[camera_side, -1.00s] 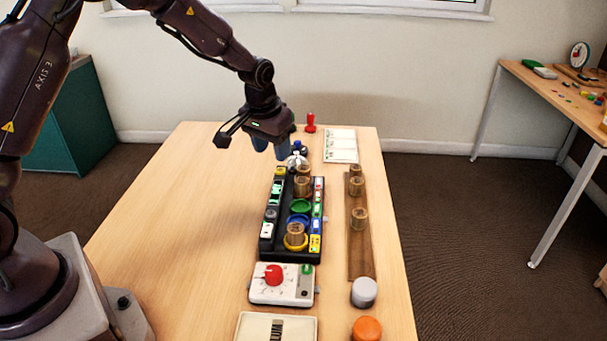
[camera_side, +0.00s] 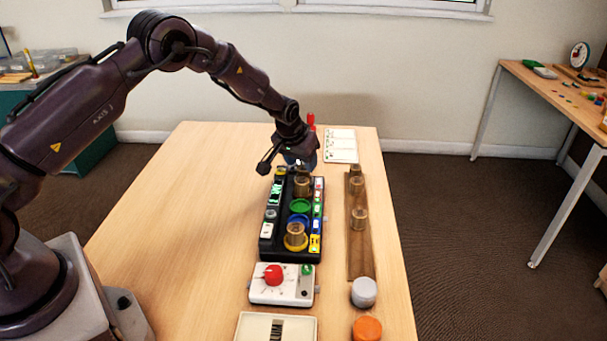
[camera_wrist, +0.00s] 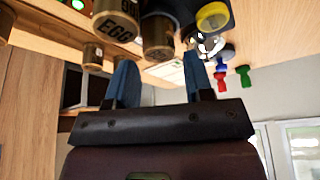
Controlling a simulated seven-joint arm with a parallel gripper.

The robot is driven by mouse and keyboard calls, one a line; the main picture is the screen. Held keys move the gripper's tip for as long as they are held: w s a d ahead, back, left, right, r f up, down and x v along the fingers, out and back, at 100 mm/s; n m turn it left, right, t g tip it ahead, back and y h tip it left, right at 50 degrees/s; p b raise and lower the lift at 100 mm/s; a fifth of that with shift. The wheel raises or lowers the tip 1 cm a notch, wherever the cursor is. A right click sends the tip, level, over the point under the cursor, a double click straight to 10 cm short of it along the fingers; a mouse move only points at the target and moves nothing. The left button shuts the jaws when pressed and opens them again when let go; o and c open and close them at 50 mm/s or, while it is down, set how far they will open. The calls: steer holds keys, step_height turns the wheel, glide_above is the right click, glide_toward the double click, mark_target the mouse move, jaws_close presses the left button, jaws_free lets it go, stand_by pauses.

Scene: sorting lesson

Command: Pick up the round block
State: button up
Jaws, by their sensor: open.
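Several round wooden blocks are in view. In the side view, one block (camera_side: 302,187) stands at the far part of the black tray (camera_side: 264,251) and another (camera_side: 295,235) on its near yellow spot. Others, including one block (camera_side: 359,218), stand on the brown board (camera_side: 360,262) to the right. My gripper (camera_side: 300,160) is low over the tray's far end and hides what is behind it. In the wrist view my gripper (camera_wrist: 158,60) has its blue fingers apart and empty. A round block (camera_wrist: 157,40) shows beyond the gap, beside a block lettered EGG (camera_wrist: 117,28).
A white box with a red knob (camera_side: 273,275), a grey cylinder (camera_side: 364,292) and an orange cylinder (camera_side: 367,329) are at the near side. A red peg (camera_side: 311,122) and white cards (camera_side: 341,146) are at the far end. The table's left side is clear.

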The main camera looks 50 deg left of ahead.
mark_target(304, 168)
steer(key=x, duration=0.3)
steer(key=shift+f, duration=0.15)
steer(key=shift+c, duration=0.3)
steer(key=c, duration=0.6)
